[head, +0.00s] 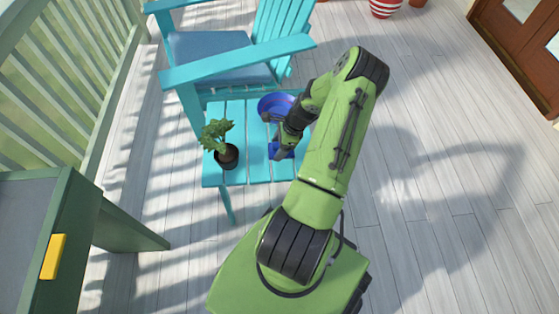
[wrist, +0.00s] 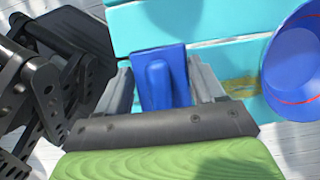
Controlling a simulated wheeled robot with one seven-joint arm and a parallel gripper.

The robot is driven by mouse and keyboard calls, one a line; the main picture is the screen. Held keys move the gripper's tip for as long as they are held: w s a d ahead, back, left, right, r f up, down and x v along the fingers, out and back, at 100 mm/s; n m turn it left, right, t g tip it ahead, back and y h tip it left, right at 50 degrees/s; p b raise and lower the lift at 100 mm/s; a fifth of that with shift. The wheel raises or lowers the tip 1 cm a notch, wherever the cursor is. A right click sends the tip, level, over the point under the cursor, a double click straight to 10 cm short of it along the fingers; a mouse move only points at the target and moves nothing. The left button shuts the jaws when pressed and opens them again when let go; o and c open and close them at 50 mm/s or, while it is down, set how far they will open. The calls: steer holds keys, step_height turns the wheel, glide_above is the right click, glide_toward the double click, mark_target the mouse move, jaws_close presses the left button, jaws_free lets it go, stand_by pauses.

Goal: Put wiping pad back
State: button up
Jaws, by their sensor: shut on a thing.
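The wiping pad, a blue block with a raised handle (wrist: 160,82), is between the fingers of my gripper (wrist: 158,70) in the wrist view. My gripper is shut on it. In the head view the blue pad (head: 281,151) shows below my gripper (head: 283,143), at the right part of the small turquoise slatted table (head: 238,174). Whether the pad touches the tabletop is not clear. A blue bucket (head: 276,104) stands on the table's far right, and it also shows at the right of the wrist view (wrist: 298,62).
A potted plant (head: 226,156) stands on the table's left. A turquoise chair (head: 235,60) is behind. A yellowish smear (wrist: 243,86) shows on the slats. The right floor is open.

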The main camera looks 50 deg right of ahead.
step_height(320, 180, down, 6)
steer(key=shift+b, duration=1)
steer(key=shift+r, duration=0.1)
steer(key=o, duration=1)
